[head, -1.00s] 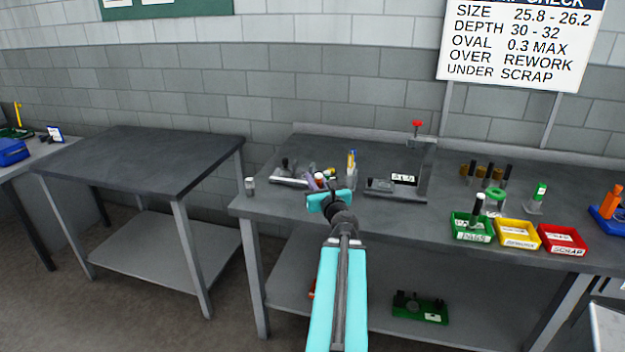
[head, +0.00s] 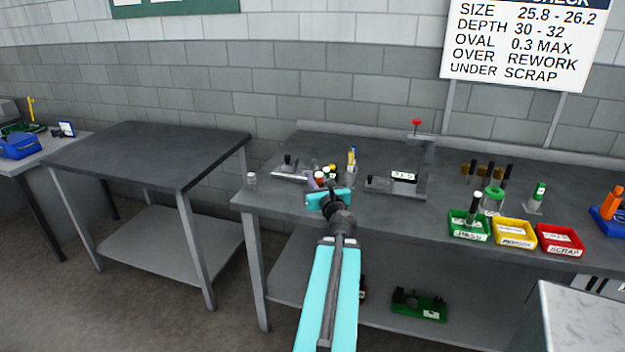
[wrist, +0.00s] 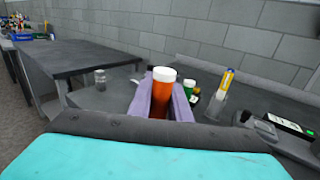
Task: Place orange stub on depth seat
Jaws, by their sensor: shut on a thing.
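The orange stub (wrist: 168,92) has a white top and stands upright between the lavender fingers of my gripper (wrist: 172,104) in the wrist view. My gripper is shut on it. In the head view my gripper (head: 318,181) is over the left part of the long bench, and the stub is small and partly hidden there. To its right is a grey gauge stand with a small display (head: 403,177), a column and a red knob (head: 416,123). It also shows at the right of the wrist view (wrist: 283,124). I cannot tell which part of it is the depth seat.
Green (head: 468,233), yellow (head: 513,240) and red (head: 560,246) bins line the bench's front. A small clear jar (head: 251,180) is at its left end. A bare dark table (head: 140,155) stands left.

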